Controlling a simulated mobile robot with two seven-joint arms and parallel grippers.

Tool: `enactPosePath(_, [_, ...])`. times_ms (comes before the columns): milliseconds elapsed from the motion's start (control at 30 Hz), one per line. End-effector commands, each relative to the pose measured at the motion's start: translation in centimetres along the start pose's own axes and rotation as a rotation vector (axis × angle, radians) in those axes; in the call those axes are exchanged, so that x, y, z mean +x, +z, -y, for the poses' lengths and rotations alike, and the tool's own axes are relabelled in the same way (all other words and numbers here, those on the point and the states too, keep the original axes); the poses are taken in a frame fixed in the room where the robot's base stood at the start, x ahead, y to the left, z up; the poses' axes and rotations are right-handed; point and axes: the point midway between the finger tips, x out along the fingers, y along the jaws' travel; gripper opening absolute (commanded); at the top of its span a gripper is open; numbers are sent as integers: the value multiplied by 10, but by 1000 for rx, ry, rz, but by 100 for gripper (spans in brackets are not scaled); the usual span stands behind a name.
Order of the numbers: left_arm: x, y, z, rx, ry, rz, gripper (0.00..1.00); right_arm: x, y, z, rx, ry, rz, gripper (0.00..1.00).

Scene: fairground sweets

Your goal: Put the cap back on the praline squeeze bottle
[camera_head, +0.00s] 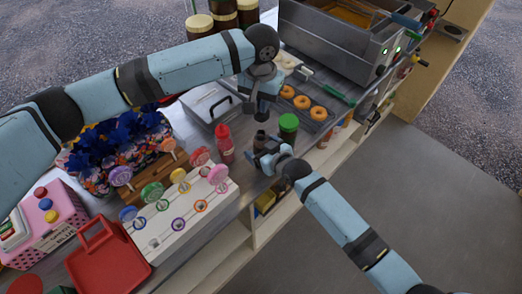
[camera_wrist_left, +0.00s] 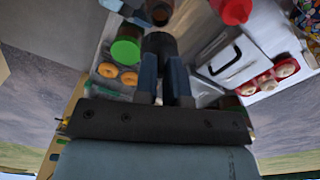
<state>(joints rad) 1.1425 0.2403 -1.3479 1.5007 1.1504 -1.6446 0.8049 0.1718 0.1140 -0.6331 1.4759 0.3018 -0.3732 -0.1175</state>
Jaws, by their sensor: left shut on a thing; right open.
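The brown praline squeeze bottle (camera_head: 260,141) stands on the counter between the red bottle and the green-lidded jar; it also shows at the top of the left wrist view (camera_wrist_left: 160,13). My left gripper (camera_head: 262,108) is above it, pointing down. It is shut on a dark cap (camera_wrist_left: 159,43), seen between its fingers in the left wrist view. A small gap seems to remain between cap and bottle. My right gripper (camera_head: 266,157) is open, low at the bottle's near side; whether its fingers touch the bottle I cannot tell.
A red bottle (camera_head: 224,143) stands left of the praline bottle and a green-lidded jar (camera_head: 288,126) stands right. Behind are a tray of doughnuts (camera_head: 318,113) and a lidded metal box (camera_head: 208,103). A white lollipop stand (camera_head: 170,228) is at front left.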

Motion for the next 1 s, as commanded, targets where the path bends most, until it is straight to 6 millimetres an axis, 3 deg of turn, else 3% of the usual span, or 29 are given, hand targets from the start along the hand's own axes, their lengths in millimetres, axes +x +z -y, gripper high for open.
enactPosePath(100, [0, 0, 0, 0, 0, 0, 0, 0, 0, 0, 0, 0, 0, 83])
enactPosePath(400, [0, 0, 0, 0, 0, 0, 0, 0, 0, 0, -1, 0, 0, 14])
enactPosePath(567, [6, 0, 0, 0, -1, 1, 0, 0, 0, 0, -1, 0, 0, 12])
enactPosePath(833, [43, 3, 0, 0, -11, 2, 0, 0, 0, 0, -1, 0, 0, 12])
enactPosePath(1000, [49, 3, 0, 0, -15, 0, 0, 0, 0, 0, -1, 0, 0, 12])
